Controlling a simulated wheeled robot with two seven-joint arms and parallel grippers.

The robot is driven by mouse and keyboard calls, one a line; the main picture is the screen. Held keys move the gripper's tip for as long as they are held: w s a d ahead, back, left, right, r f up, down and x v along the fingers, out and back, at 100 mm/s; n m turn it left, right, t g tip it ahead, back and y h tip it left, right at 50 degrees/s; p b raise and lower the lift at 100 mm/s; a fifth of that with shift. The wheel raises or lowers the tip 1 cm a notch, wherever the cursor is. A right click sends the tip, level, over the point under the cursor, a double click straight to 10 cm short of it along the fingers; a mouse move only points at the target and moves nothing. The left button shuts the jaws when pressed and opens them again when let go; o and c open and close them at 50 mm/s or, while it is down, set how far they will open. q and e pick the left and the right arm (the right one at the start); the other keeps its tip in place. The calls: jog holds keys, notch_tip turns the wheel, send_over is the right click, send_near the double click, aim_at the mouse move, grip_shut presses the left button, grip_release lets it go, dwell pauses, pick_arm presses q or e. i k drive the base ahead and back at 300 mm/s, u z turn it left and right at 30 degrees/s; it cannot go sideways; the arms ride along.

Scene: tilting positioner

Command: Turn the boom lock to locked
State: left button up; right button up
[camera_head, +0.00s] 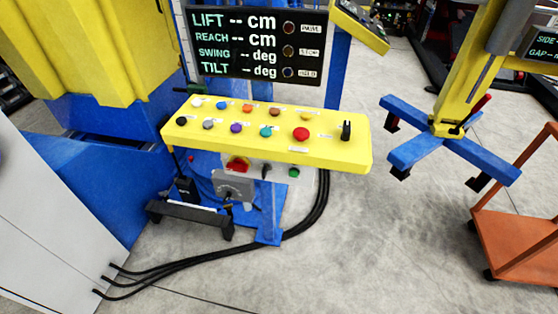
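A yellow control panel (265,148) stands in the middle on a blue post. A black upright selector handle (346,130) sits at its right end. A large red button (301,133) and several coloured buttons are left of it. Below the panel are a red and yellow rotary switch (238,164), a grey box with a knob (233,186) and a green button (294,173). The labels are too small to read, so I cannot tell which control is the boom lock or its position. Neither of my grippers is in view.
A black display (255,45) behind the panel shows dashes for lift, reach, swing and tilt. Black cables (180,265) cross the floor. A yellow column on a blue cross base (445,145) and an orange cart (520,235) stand at right.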

aim_at(266, 169)
jog(key=z, duration=0.55)
jog(key=k, duration=1.35)
jog(key=z, duration=0.4)
jog(key=i, duration=0.95)
jog(key=z, duration=0.2)
